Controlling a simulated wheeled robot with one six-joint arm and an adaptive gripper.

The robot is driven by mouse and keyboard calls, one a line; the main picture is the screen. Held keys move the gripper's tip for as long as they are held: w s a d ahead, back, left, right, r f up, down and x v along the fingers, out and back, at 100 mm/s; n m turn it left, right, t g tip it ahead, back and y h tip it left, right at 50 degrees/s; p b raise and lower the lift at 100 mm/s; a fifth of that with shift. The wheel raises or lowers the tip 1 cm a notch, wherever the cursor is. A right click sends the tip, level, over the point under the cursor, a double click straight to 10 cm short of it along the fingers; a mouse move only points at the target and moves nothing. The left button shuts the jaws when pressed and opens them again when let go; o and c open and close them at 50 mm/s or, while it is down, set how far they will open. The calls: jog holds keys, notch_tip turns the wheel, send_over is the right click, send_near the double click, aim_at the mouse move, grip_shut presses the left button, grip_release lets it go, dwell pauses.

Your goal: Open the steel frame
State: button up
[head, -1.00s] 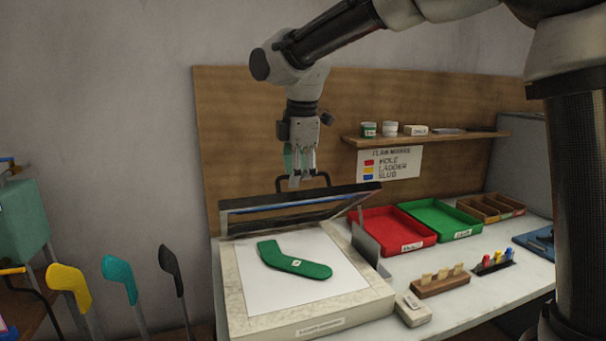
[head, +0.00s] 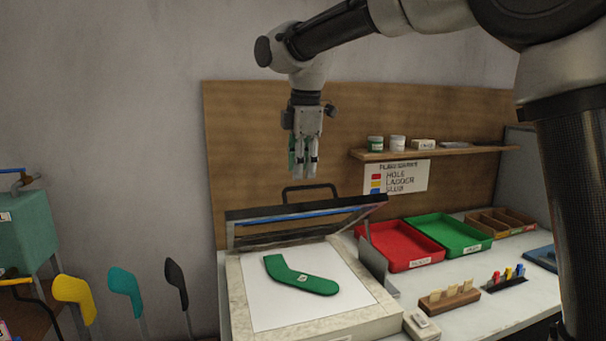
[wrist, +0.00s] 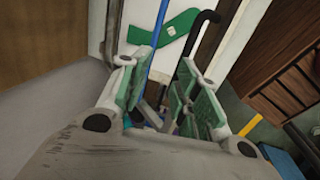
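The steel frame (head: 356,207) stands raised at a tilt over the back of the pale-edged press bed (head: 236,290), its front opening clear of the bed. A blue strip (head: 300,217) runs along it, and a black handle (head: 310,187) stands up from its top edge. A green sock (head: 300,276) lies flat on the white bed; it also shows in the wrist view (wrist: 178,27). My gripper (head: 303,172) points down just above the handle, apart from it. Its green-padded fingers are apart and empty in the wrist view (wrist: 160,95).
A red tray (head: 400,264) and a green tray (head: 470,246) stand right of the bed. A shelf (head: 430,151) with small pots is on the back board. Yellow, teal and black sock forms (head: 124,284) stand at left. The air left of my gripper is clear.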

jog(key=shift+w+a+r, duration=0.1)
jog(key=shift+w+r, duration=0.3)
jog(key=shift+r, duration=0.4)
jog(key=shift+w+a+r, duration=0.1)
jog(key=shift+w+r, duration=0.25)
jog(key=shift+r, duration=0.4)
